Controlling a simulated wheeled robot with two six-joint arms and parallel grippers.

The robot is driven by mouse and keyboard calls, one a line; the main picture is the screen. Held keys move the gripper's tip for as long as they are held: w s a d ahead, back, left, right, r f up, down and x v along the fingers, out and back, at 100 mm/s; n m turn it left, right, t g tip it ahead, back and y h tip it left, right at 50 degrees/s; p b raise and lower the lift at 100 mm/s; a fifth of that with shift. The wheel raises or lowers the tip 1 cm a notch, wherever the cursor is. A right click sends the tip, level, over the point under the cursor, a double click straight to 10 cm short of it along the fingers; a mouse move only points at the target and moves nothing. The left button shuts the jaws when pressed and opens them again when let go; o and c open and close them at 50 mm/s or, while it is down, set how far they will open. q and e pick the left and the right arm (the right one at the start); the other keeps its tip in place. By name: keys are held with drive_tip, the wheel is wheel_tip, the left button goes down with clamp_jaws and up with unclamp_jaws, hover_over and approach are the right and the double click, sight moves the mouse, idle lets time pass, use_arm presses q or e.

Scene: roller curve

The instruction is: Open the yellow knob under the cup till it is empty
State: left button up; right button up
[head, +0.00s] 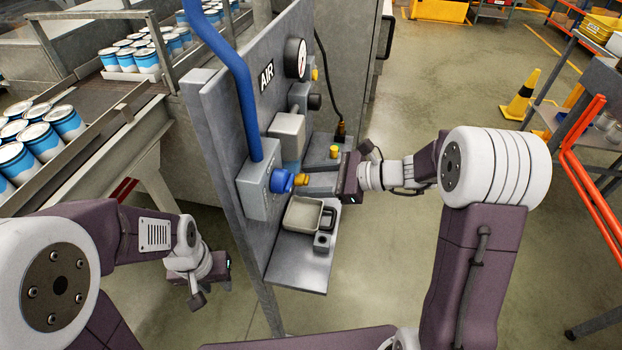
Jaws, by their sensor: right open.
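A grey block (287,133) is on the upright panel, with what looks like a bluish cup (291,164) partly showing below it. The yellow knob under the cup cannot be made out for certain; my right gripper and nearby parts crowd that spot. An orange-yellow piece (300,180) sits at the end of a blue round fitting (282,181). My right gripper (320,183) is open, reaching in from the right, with its fingers close to this piece; contact cannot be told. My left gripper (198,298) hangs low, left of the panel, away from the cup; its jaws are unclear.
A yellow button (334,151) tops a grey box behind my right gripper. A blue pipe (243,90) runs down the panel. Cans (66,122) fill the conveyor at left.

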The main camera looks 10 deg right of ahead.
drive_tip(key=shift+d, duration=0.1)
clamp_jaws()
drive_tip(key=m+p, duration=0.1)
drive_tip(key=p, duration=0.2)
drive_tip(key=m+g+p, duration=0.1)
drive_tip(key=p, duration=0.2)
drive_tip(key=shift+w+r+g+p, duration=0.15)
drive_tip(key=shift+r+g+p, duration=0.15)
drive_tip(key=shift+r+p, duration=0.1)
drive_tip(key=shift+f+m+y+p, duration=0.3)
drive_tip(key=shift+m, duration=0.1)
drive_tip(key=shift+f+g, duration=0.1)
drive_tip(key=shift+g, duration=0.2)
unclamp_jaws()
